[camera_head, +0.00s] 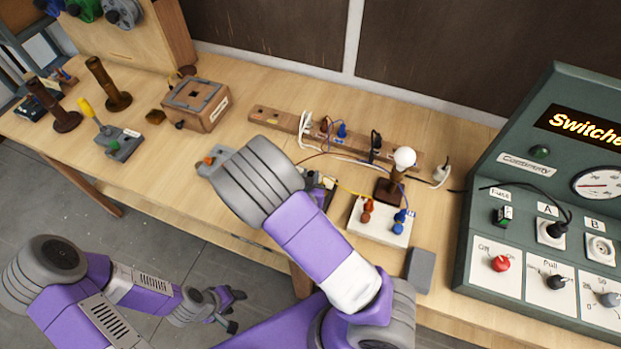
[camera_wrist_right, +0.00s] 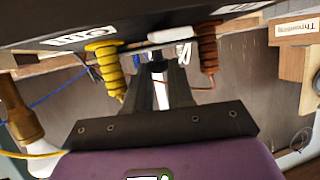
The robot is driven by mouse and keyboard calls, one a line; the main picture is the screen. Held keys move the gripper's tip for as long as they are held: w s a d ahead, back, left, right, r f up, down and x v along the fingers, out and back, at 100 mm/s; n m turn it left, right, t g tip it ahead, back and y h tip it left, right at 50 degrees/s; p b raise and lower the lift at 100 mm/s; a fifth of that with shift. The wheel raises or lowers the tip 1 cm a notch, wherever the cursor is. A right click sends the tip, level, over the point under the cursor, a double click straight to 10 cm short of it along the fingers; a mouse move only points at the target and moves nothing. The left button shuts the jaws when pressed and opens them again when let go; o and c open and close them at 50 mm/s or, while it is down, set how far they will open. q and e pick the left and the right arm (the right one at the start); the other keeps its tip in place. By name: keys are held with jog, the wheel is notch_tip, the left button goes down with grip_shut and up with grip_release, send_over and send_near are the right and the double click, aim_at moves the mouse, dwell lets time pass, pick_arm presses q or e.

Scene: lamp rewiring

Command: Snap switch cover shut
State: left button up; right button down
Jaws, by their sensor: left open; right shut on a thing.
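A yellow ribbed sleeve (camera_wrist_right: 106,68) and a brown one (camera_wrist_right: 207,48) flank the fingers. My right gripper (camera_wrist_right: 160,68) is shut at the switch; the held part, apparently the switch cover, is largely hidden. Whether the cover is fully closed cannot be told. My left gripper (camera_head: 230,308) is open and empty, over the floor before the table.
A wooden rail (camera_head: 273,120) lies behind. A grey block (camera_head: 420,269) and a green control panel (camera_head: 503,191) are further right. A wooden box (camera_head: 197,103) stands left.

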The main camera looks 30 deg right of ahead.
jog(key=shift+f, duration=0.1)
dwell(0.3)
jog(key=c, duration=1)
grip_release()
